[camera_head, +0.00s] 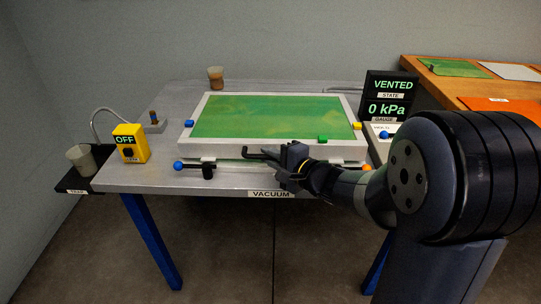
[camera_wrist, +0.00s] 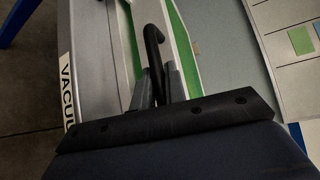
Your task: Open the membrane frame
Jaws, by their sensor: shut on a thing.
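The membrane frame (camera_head: 235,149) is a white rectangular rim around a green sheet (camera_head: 275,115), on the grey vacuum table. A black hooked handle (camera_head: 262,153) is at its front edge. My gripper (camera_head: 284,158) reaches it from the right, shut on the handle. In the wrist view, the handle (camera_wrist: 153,42) rises between the two fingers of my gripper (camera_wrist: 158,82). A thin greenish strip shows under the front rim; I cannot tell how far the frame is raised. My gripper hides part of the front edge.
A black clamp (camera_head: 208,171) with a blue knob is at the front left; an orange knob (camera_head: 367,168) is at the front right. A yellow OFF switch box (camera_head: 131,143) stands left. The display (camera_head: 390,96) reads VENTED, 0 kPa. A cup (camera_head: 216,78) stands behind the frame.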

